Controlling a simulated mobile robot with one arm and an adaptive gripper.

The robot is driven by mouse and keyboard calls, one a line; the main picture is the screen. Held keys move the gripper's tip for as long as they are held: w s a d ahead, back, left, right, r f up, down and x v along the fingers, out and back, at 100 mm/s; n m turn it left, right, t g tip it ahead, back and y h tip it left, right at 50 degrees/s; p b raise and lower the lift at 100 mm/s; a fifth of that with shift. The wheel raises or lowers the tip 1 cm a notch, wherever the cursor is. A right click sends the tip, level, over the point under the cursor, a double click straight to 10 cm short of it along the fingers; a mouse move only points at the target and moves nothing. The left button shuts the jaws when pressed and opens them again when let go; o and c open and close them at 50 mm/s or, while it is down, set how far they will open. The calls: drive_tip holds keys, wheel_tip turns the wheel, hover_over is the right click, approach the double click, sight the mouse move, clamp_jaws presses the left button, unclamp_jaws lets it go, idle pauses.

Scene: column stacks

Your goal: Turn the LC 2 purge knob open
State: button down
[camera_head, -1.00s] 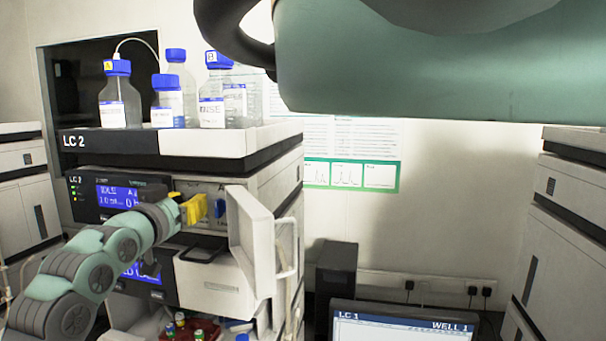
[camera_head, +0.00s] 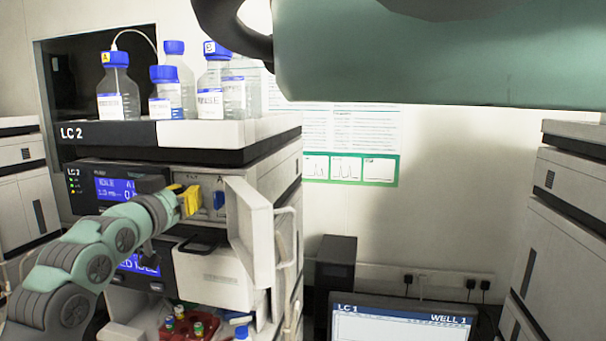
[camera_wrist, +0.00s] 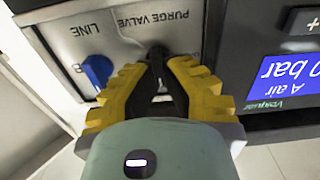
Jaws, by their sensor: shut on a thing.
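The LC 2 stack (camera_head: 75,133) stands at the left in the head view, with its white door open to the right of the valve panel. My gripper (camera_wrist: 160,70) has yellow finger pads and dark tips. It is closed at the PURGE VALVE label on the grey panel (camera_wrist: 60,35), which appears inverted in the wrist view. The tips are shut on the purge knob, mostly hidden between them; its angle cannot be told. The blue LINE knob (camera_wrist: 97,70) is beside the fingers, apart from them. In the head view my gripper (camera_head: 190,200) is left of this blue knob (camera_head: 219,199).
The open door (camera_head: 252,235) stands out just right of the panel. Bottles with blue caps (camera_head: 118,100) stand on top of the stack. A red vial tray (camera_head: 188,328) is below. A monitor (camera_head: 400,325) is at the lower right.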

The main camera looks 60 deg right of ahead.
drive_tip(key=shift+f+n+b, duration=0.2)
drive_tip(key=shift+n+b, duration=0.2)
drive_tip(key=shift+b, duration=0.4)
drive_tip(key=shift+w+a+f+n+b, duration=0.1)
drive_tip(key=shift+n+b, duration=0.95)
drive_tip(key=shift+n, duration=1.4)
drive_tip(key=shift+w+d+f+n+b, duration=0.15)
drive_tip(key=shift+n+b, duration=0.85)
drive_tip(key=shift+n, duration=1.4)
drive_tip(key=shift+w+a+r+n+b, duration=0.15)
drive_tip(key=shift+n+b, duration=0.9)
drive_tip(key=shift+n, duration=1.4)
drive_tip(key=shift+f, duration=0.15)
drive_tip(key=c, duration=1.4)
unclamp_jaws()
drive_tip(key=shift+o, duration=0.2)
